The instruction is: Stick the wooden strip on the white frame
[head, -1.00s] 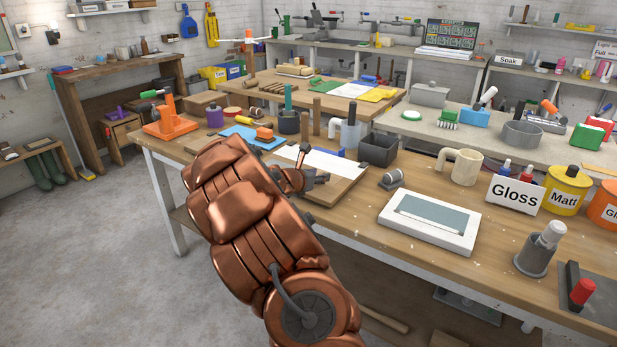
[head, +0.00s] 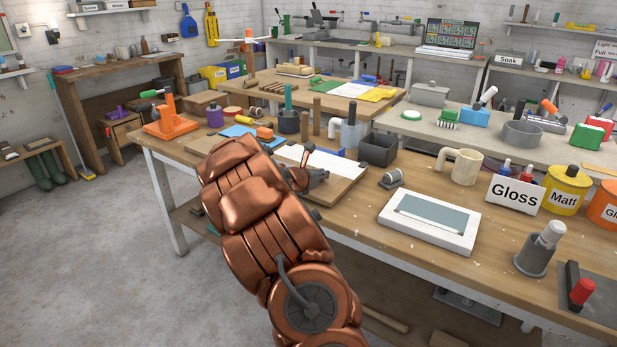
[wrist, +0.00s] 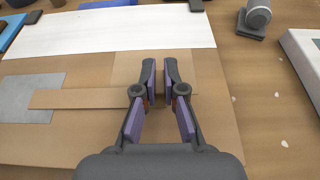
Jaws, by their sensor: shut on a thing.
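The tan wooden strip (wrist: 80,98) shows in the wrist view, reaching left from my gripper across a grey plate and a brown board. Its right end is hidden behind the left finger. My gripper (wrist: 164,75) is shut on the strip, its fingertips close together with a narrow gap; the contact itself is not clearly visible. In the head view my gripper (head: 318,176) is low over the board, mostly hidden by my arm. The white frame (head: 462,241), with a grey-blue pane, lies flat on the bench to its right. Its edge also shows in the wrist view (wrist: 296,52).
A white sheet (wrist: 90,32) lies on the board beyond the fingers. A small grey cylinder (head: 392,178) stands between the board and the frame. A dark open box (head: 379,150), upright sticks and a mug (head: 462,168) stand behind. The bench around the frame is mostly clear.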

